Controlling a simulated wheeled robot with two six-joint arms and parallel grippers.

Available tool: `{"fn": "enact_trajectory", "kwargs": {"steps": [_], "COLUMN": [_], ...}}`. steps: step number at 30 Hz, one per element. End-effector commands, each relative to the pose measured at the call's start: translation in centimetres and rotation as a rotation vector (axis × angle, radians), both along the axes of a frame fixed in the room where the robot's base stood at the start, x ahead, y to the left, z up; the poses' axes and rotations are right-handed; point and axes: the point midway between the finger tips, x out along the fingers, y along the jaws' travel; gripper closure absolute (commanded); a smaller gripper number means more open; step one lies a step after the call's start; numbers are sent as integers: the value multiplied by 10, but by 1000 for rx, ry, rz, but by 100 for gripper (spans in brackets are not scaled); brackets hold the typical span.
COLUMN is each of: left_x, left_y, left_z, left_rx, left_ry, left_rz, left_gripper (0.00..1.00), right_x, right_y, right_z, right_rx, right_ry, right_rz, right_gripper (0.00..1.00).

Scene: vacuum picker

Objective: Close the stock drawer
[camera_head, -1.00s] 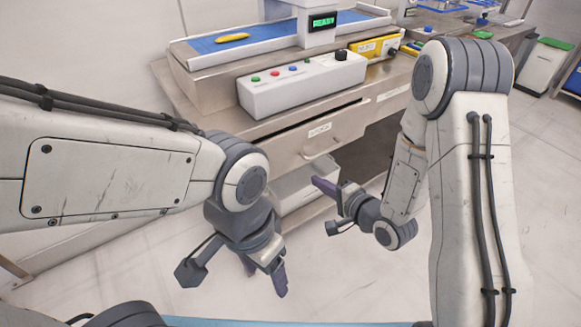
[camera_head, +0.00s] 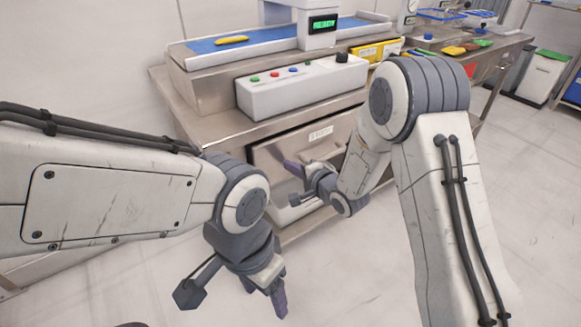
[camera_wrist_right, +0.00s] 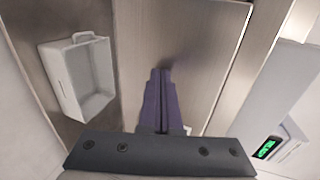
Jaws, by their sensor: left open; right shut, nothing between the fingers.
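The stock drawer (camera_head: 283,149) is the labelled metal front under the worktop in the head view. It sits close below the worktop edge; I cannot tell whether it is fully flush. My right arm covers its right part. My right gripper (camera_head: 290,168) is shut and empty, its purple fingers in front of the drawer front. In the right wrist view, the shut fingers (camera_wrist_right: 160,72) point at a bare metal panel (camera_wrist_right: 205,50), at or very near it; contact is unclear. My left gripper (camera_head: 264,293) is open and empty, low in front of the bench.
A white bin (camera_wrist_right: 68,85) stands beside the panel in the right wrist view. Above the drawer are a button box (camera_head: 300,92), a blue conveyor (camera_head: 265,40) with a yellow item (camera_head: 231,40), and a lit display (camera_head: 324,23).

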Motion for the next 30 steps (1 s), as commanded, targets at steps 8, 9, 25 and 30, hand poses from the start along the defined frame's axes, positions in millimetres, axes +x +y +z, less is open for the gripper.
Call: {"fn": "enact_trajectory", "kwargs": {"steps": [8, 9, 25, 30], "left_x": [0, 0, 0, 0], "left_y": [0, 0, 0, 0], "left_z": [0, 0, 12, 11], "left_rx": [0, 0, 0, 0], "left_ry": [0, 0, 0, 0], "left_rz": [0, 0, 0, 0], "left_gripper": [31, 31, 31, 31], "right_x": [2, 2, 34, 34], "right_y": [2, 2, 32, 34], "right_z": [0, 0, 0, 0], "right_rx": [-1, -1, 1, 1], "right_ry": [1, 1, 1, -1], "right_rz": [0, 0, 0, 0], "right_gripper": [100, 100, 100, 100]}}
